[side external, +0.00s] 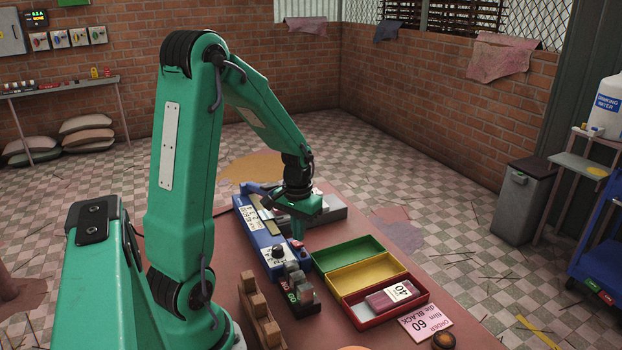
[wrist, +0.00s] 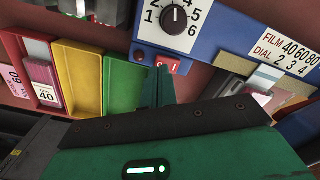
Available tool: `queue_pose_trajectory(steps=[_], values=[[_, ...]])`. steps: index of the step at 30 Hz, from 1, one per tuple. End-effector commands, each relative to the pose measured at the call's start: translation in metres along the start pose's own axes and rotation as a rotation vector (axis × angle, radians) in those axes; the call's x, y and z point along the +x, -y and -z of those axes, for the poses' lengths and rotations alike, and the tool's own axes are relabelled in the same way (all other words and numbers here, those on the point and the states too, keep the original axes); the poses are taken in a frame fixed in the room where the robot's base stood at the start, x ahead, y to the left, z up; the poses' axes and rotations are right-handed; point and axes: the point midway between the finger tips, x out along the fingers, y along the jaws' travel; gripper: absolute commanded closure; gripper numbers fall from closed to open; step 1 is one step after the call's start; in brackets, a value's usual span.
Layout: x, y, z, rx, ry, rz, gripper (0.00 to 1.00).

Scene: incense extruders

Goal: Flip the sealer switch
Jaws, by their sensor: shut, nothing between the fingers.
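The blue sealer (side external: 251,225) lies on the table below my gripper, with a black dial (wrist: 174,19) on a white numbered plate. Its red rocker switch (wrist: 169,63) sits beside the dial in the wrist view. Which way the rocker is tipped is unclear. My gripper (side external: 298,234) points down over the sealer's right side, close to the switch. In the wrist view the shut green fingers (wrist: 158,84) are empty, with their tips just beside the switch. I cannot tell whether they touch it.
Green (side external: 344,253), yellow (side external: 366,270) and red (side external: 416,297) trays stand right of the sealer; the red one holds a packet labelled 40. An order card (side external: 427,323) reads 60, black. A wooden block rack (side external: 258,315) and a block with buttons (side external: 301,300) stand in front.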

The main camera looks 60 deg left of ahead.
Motion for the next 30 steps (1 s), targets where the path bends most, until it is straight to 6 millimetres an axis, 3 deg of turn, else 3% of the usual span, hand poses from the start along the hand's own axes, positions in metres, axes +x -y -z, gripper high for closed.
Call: queue_pose_trajectory(steps=[30], values=[[0.011,0.000,0.000,0.000,0.000,0.000,1.00]])
